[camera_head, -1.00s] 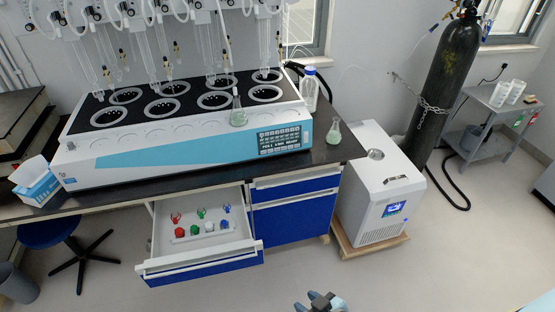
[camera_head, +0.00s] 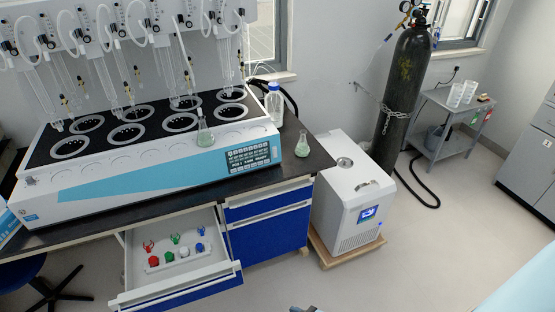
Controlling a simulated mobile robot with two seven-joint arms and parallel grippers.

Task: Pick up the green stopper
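The green stopper (camera_head: 169,257) sits in a row on a small white rack in the open drawer (camera_head: 222,270), between a red stopper (camera_head: 153,260) and a white stopper (camera_head: 184,252). A blue stopper (camera_head: 199,247) is at the right end. Behind the row are red (camera_head: 149,246), green (camera_head: 175,238) and blue (camera_head: 199,232) clips. A sliver of my gripper or wrist, seemingly the right one (camera_head: 306,309), shows at the bottom edge, well apart from the drawer. Its fingers cannot be made out. My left gripper is not in view.
The distiller (camera_head: 130,192) stands on the dark bench above the drawer, with a flask (camera_head: 204,136) on its front. Another flask (camera_head: 302,146) and a bottle (camera_head: 274,105) stand at the bench's right end. A white chiller (camera_head: 345,205) is beside the bench. The floor in front is clear.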

